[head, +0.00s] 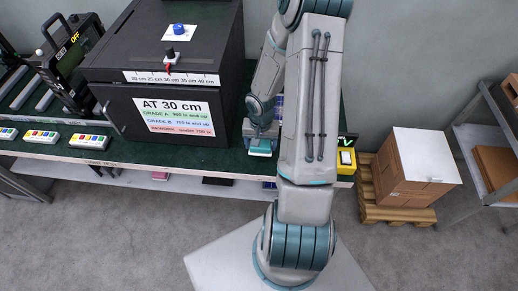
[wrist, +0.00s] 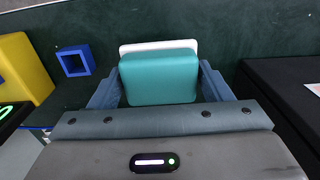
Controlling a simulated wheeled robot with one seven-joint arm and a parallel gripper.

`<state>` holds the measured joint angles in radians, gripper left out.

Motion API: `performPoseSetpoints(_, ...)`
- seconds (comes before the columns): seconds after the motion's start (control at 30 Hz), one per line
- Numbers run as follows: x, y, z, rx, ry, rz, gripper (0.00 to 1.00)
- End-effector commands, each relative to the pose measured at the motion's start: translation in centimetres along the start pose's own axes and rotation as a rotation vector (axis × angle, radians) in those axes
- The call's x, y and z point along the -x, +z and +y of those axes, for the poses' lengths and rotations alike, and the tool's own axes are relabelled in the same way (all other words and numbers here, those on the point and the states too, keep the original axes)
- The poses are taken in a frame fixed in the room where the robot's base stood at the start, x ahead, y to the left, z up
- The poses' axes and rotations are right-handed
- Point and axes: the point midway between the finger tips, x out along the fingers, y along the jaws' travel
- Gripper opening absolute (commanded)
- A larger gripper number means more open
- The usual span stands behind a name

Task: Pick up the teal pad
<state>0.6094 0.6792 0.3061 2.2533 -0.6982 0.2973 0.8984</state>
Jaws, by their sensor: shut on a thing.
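The teal pad (wrist: 160,78) is a rounded teal block, seen close up in the wrist view between my gripper's two blue-grey fingers. In the head view the teal pad (head: 261,144) shows small at the front edge of the green bench top, under my arm. A white plate (wrist: 158,46) shows behind the pad's far edge; whether it is joined to the pad I cannot tell. My gripper (wrist: 160,88) is shut on the teal pad, one finger along each side. In the head view my gripper (head: 262,131) is partly hidden by my arm.
A black box (head: 180,75) with an "AT 30 cm" sign stands left of my gripper on the green bench (head: 60,148). A yellow block (wrist: 26,68) and a blue square frame (wrist: 75,61) lie left in the wrist view. Cardboard boxes (head: 411,165) stand on a pallet at right.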

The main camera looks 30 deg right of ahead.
Motion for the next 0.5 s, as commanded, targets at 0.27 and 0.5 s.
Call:
performPoseSetpoints(0.27, 3.1, -2.8, 5.1, -0.012, 0.001, 0.002, 0.49)
performPoseSetpoints(0.5, 5.3, -4.5, 8.3, -0.007, 0.001, 0.001, 0.49)
